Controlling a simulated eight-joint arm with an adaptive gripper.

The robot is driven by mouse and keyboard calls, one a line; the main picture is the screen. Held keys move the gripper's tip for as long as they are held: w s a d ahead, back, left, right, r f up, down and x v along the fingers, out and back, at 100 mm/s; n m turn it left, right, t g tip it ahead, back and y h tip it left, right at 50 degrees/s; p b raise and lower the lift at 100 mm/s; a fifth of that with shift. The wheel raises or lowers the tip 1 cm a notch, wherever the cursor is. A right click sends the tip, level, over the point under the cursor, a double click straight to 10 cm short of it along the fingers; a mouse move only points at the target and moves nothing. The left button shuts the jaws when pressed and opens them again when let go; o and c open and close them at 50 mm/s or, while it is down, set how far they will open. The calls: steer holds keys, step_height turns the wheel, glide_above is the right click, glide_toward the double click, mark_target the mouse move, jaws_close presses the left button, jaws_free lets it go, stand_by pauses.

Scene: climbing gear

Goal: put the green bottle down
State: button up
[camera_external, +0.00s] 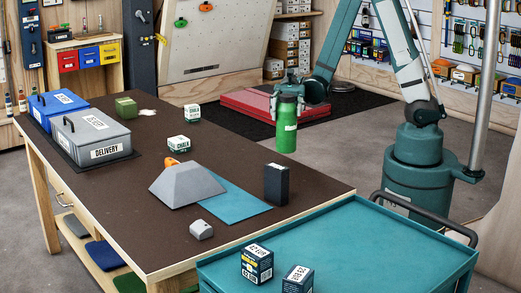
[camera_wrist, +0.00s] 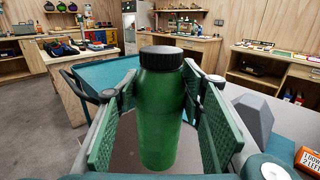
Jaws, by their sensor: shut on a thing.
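The green bottle (camera_external: 287,128) with a black cap hangs upright in my gripper (camera_external: 291,88), in the external view just above the far edge of the brown-topped table (camera_external: 230,136). In the wrist view the bottle (camera_wrist: 160,115) stands between the two green finger pads of my gripper (camera_wrist: 160,105), which are shut on it.
On the table are a grey sloped block (camera_external: 187,184), a blue sheet (camera_external: 232,200), a dark upright box (camera_external: 277,183), chalk boxes (camera_external: 179,145), a green block (camera_external: 126,107) and a grey delivery box (camera_external: 92,138). A teal trolley (camera_external: 350,235) with two small boxes adjoins the near side.

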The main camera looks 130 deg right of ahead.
mark_target(286, 133)
steer(key=shift+f, duration=0.2)
stand_by(0.3)
steer(key=shift+f+b, duration=2)
steer(key=shift+f, duration=1.2)
steer(key=o, duration=1.4)
steer(key=shift+d, duration=0.1)
steer(key=shift+v, duration=3.7)
